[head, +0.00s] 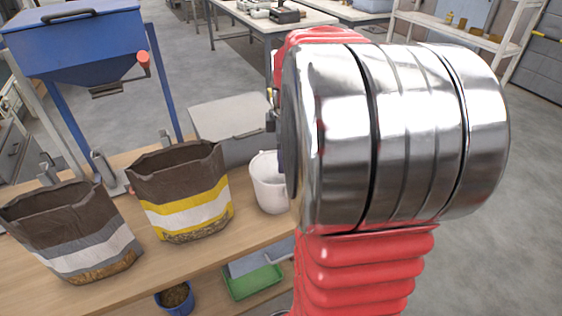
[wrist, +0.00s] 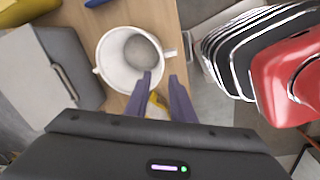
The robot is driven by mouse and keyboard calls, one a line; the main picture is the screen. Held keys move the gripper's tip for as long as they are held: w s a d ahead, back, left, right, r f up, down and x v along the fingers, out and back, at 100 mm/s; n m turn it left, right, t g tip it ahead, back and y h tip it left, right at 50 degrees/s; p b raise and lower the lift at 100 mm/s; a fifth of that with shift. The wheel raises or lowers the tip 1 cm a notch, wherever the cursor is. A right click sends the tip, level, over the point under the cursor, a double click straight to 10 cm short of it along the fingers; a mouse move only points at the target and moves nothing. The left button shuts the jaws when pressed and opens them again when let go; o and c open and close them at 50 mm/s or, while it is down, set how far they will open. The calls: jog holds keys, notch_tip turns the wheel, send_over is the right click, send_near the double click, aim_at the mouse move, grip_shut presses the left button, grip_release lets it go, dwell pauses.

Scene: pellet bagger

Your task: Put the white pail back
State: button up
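The white pail (head: 268,185) stands upright on the wooden bench, at the right of the bags in the head view. In the wrist view the pail (wrist: 112,78) is seen from above, its mouth open, with a grey round bottom or contents inside and small lugs on its left and right. My gripper (wrist: 161,80) is open, its two purple fingers apart with nothing held between them. The fingertips lie over or beside the pail's near right rim; I cannot tell whether they touch it. In the head view my arm hides the gripper and the pail's right side.
A yellow-striped bag (head: 187,212) and a grey-striped bag (head: 85,262) stand on the bench (head: 215,240) left of the pail. A grey lidded bin (head: 228,120) is behind it. A blue hopper (head: 80,45) rises at the left. A blue bucket (head: 164,301) and green tray (head: 250,284) sit lower down.

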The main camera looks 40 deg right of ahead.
dwell(0.5)
jog(key=s+a+r+m+t, duration=0.1)
jog(key=s+a+m, duration=0.2)
jog(key=a, duration=0.6)
jog(key=s+a+r+m+t, duration=0.1)
jog(key=s+a+m, duration=0.2)
jog(key=a, duration=0.6)
jog(key=s+a+r+m+t, duration=0.2)
jog(key=s+a+m, duration=0.1)
jog(key=a, duration=0.6)
jog(key=shift+s+a+m, duration=0.15)
jog(key=shift+a+m, duration=0.15)
jog(key=shift+m, duration=0.3)
jog(key=shift+d, duration=0.15)
